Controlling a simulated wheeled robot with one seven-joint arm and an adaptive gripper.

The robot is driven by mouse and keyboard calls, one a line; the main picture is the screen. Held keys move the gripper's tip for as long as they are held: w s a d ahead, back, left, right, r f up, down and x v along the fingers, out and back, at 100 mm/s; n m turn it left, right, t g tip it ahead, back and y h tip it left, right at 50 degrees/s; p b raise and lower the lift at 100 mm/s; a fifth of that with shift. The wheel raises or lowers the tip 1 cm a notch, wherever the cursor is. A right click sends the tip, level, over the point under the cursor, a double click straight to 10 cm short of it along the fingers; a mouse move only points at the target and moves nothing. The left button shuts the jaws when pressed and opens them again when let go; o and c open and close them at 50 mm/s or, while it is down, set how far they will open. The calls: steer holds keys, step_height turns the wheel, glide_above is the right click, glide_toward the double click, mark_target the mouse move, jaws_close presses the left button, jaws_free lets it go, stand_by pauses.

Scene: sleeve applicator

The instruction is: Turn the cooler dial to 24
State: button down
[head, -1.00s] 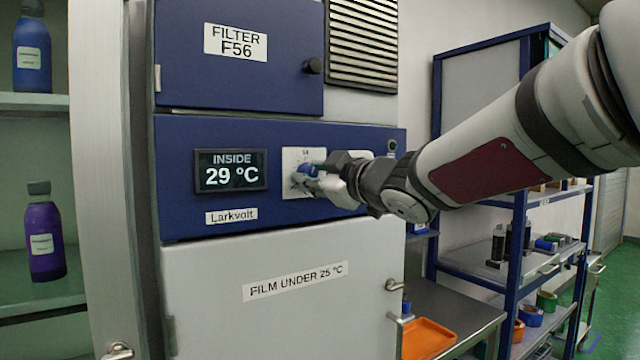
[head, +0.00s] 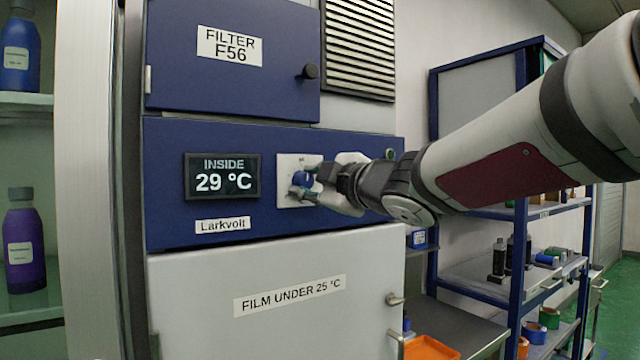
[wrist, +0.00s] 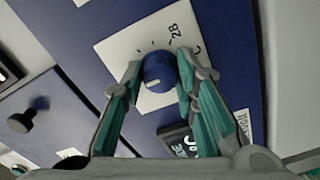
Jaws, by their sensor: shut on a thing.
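The blue cooler dial (head: 301,179) sits on a white scale plate (head: 284,192) on the blue cooler panel. In the wrist view the round dial (wrist: 158,70) has a pale mark near its lower left edge, and "28" is printed on the plate (wrist: 125,50) above it. Other scale numbers are hidden or cut off. My gripper (head: 303,184) is shut on the dial. Its teal-padded fingers (wrist: 160,74) press on both sides of it in the wrist view. The display (head: 222,177) reads "INSIDE 29 °C".
Below is a pale door (head: 200,315) labelled "FILM UNDER 25 °C". Above is a blue filter door (head: 190,80) with a black knob (head: 310,71). An open-shelved blue rack (head: 516,260) stands at right, and an orange tray (head: 430,347) lies low.

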steer(key=c, duration=1.2)
jaws_free()
steer(key=shift+c, duration=0.2)
steer(key=v, duration=1.2)
